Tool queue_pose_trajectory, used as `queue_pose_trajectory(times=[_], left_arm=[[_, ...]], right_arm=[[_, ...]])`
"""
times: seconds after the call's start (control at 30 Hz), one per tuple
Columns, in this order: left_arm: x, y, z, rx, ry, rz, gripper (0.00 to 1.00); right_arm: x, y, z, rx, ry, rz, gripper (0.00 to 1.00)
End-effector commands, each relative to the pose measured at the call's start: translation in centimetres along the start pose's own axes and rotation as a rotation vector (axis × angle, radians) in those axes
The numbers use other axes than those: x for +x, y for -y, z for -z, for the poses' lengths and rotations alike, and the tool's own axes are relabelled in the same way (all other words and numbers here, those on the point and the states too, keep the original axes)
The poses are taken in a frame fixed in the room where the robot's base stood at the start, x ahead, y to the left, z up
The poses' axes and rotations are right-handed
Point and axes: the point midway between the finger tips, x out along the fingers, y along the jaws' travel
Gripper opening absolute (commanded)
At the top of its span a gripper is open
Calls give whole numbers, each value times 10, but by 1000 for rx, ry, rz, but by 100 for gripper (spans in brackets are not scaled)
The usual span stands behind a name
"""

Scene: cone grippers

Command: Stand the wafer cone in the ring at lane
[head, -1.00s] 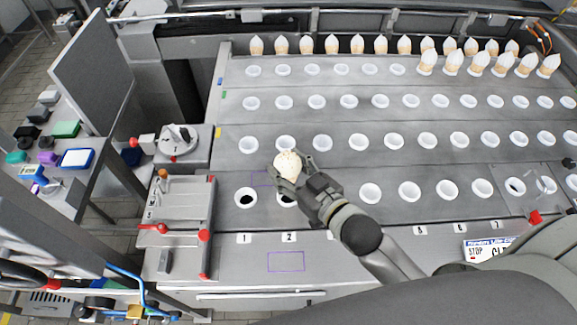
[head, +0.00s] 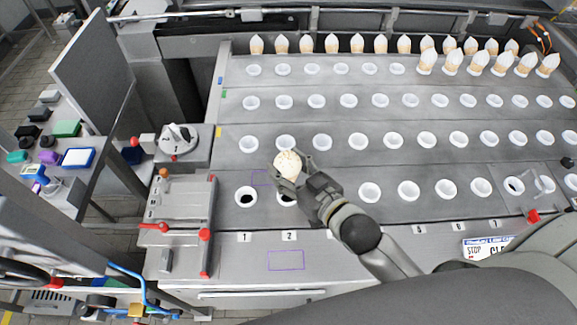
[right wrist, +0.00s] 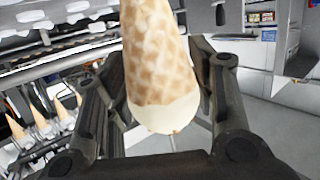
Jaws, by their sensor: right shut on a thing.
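The wafer cone (head: 288,161) is held in my right gripper (head: 287,176), above the front part of the ringed deck. In the right wrist view the cone (right wrist: 160,55) has a tan waffle pattern and a cream-coloured end, between the two dark fingers (right wrist: 158,95). The ring at lane 2 (head: 284,201) lies just below the gripper and is partly hidden by it. The ring at lane 1 (head: 246,197) is in clear view, with a dark opening. My right arm hides the lane labels between 2 and 5. My left gripper is not in view.
Rows of white rings cover the grey deck (head: 330,165). Several cones with white tops (head: 358,44) stand along the back. A panel with red-knobbed levers (head: 180,210) lies left of the deck. A side table (head: 50,165) holds small coloured items.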

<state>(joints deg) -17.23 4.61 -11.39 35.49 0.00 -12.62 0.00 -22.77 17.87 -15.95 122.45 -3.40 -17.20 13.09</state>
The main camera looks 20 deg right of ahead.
Motion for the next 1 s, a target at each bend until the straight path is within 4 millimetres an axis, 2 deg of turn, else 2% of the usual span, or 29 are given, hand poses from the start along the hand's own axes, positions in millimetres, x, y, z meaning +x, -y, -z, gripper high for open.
queue_pose_trajectory(times=[0.5,1.0], left_arm=[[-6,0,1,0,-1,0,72],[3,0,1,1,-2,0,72]], right_arm=[[0,0,0,0,0,0,41],[3,0,-14,0,0,0,41]])
